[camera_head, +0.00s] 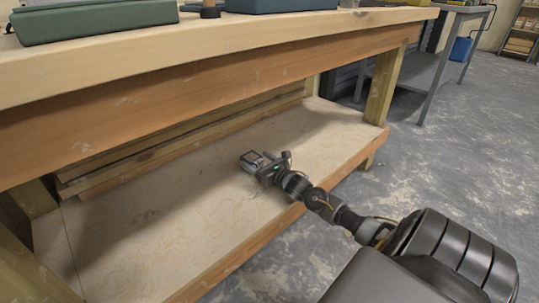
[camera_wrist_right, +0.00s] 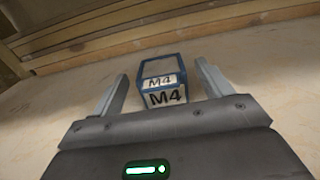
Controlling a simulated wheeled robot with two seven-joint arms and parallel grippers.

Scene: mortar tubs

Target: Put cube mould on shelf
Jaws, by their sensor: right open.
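The cube mould (camera_wrist_right: 161,68) is a small blue-edged box with a pale top and "M4" labels on it. In the right wrist view it rests on the lower shelf (camera_wrist_right: 250,90), between the two fingers of my right gripper (camera_wrist_right: 161,72). The fingers are spread, with a visible gap on each side of the mould. In the head view my right gripper (camera_head: 258,163) is low over the pale shelf board (camera_head: 150,220) under the workbench, and the mould is small there and hard to tell from the fingers. My left gripper is out of view.
The workbench top (camera_head: 200,45) and its front rail (camera_head: 200,90) overhang the shelf. A green case (camera_head: 95,20) and a blue case (camera_head: 280,5) lie on top. Wooden planks (camera_head: 180,140) line the shelf's back. A post (camera_head: 383,88) stands at the right end. The shelf around the gripper is clear.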

